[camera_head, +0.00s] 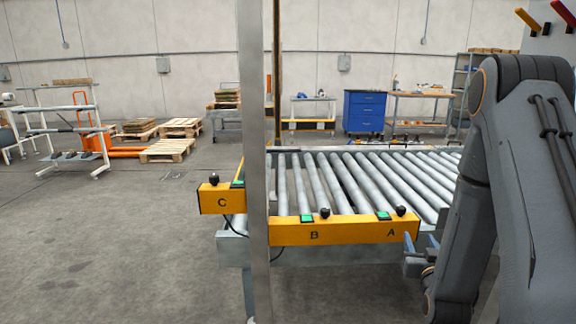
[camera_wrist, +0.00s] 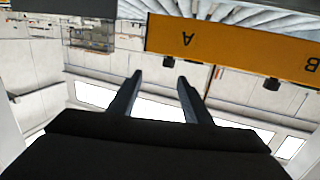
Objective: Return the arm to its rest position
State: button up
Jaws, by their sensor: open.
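My gripper shows in the wrist view (camera_wrist: 159,85) with its two dark fingers apart and nothing between them. The wrist picture is upside down, with the conveyor's yellow end plate (camera_wrist: 225,42) and its letters inverted near the top. In the head view my arm is folded at the right side. A blue-grey part near the conveyor's corner A shows low beside it; the fingertips cannot be made out there. The roller conveyor (camera_head: 345,180) stands ahead, its rollers bare.
Yellow end plates marked C (camera_head: 222,203), B and A carry black knobs and green pads. A grey upright post (camera_head: 253,120) stands before the conveyor. Wooden pallets (camera_head: 168,150), an orange pallet jack (camera_head: 100,140), a blue cabinet (camera_head: 365,111) and a workbench (camera_head: 418,109) are farther back. The left floor is open.

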jog(key=s+a+n+g+y+p, duration=0.1)
jog(key=s+a+g+y, duration=0.2)
jog(key=s+a+g, duration=0.7)
jog(key=s+a+r+g, duration=0.2)
jog(key=s+a+g, duration=0.1)
jog(key=s, duration=0.6)
jog(key=s+a+r+n+g, duration=0.1)
jog(key=s+a+r+g, duration=0.2)
jog(key=s, duration=0.7)
jog(key=a, duration=0.2)
jog(key=shift+a+r+n+g+y+p, duration=0.2)
jog(key=shift+a+n+g+y+p, duration=0.1)
jog(key=shift+a+g+y+p, duration=0.1)
dwell(0.7)
